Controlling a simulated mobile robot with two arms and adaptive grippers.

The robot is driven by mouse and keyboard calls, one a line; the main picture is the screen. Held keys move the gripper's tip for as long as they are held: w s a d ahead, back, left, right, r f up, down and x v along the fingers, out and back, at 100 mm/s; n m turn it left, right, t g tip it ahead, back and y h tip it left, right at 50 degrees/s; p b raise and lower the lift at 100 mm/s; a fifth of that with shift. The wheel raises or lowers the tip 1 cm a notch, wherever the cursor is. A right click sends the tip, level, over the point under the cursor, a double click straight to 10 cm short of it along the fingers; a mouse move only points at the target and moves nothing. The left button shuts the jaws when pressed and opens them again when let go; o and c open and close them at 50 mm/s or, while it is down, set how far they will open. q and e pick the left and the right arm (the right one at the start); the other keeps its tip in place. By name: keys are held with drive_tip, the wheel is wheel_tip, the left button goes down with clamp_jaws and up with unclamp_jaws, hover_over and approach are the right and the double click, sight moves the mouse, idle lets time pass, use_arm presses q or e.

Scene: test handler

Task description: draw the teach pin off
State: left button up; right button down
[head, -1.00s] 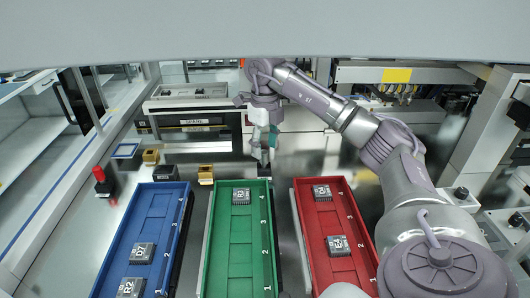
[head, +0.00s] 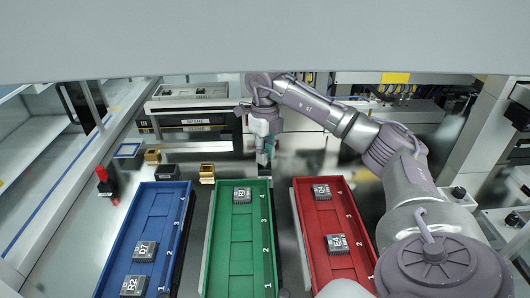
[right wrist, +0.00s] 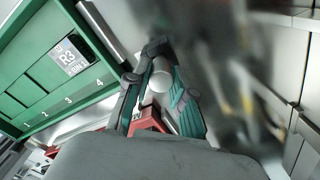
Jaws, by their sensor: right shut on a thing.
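My right gripper (head: 265,158) hangs just beyond the back end of the green tray (head: 219,240) in the head view, fingers pointing down. In the right wrist view its teal-padded fingers (right wrist: 160,88) are closed around a pale, round-ended piece (right wrist: 161,80), which looks like the teach pin. Its far end and whatever it sits in are hidden or blurred, so I cannot tell whether it is still seated. My left gripper is not in view.
A blue tray (head: 119,260) and a red tray (head: 308,230) flank the green one, each with dark labelled modules. Small brass-coloured blocks (head: 207,173) and a red-topped post (head: 102,175) stand at the back left. Bare metal surface lies right of the gripper.

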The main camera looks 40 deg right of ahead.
drive_tip(key=shift+r+p, duration=0.6)
drive_tip(key=shift+r, duration=0.1)
idle(0.6)
drive_tip(key=shift+r+p, duration=0.9)
drive_tip(key=shift+r, duration=0.25)
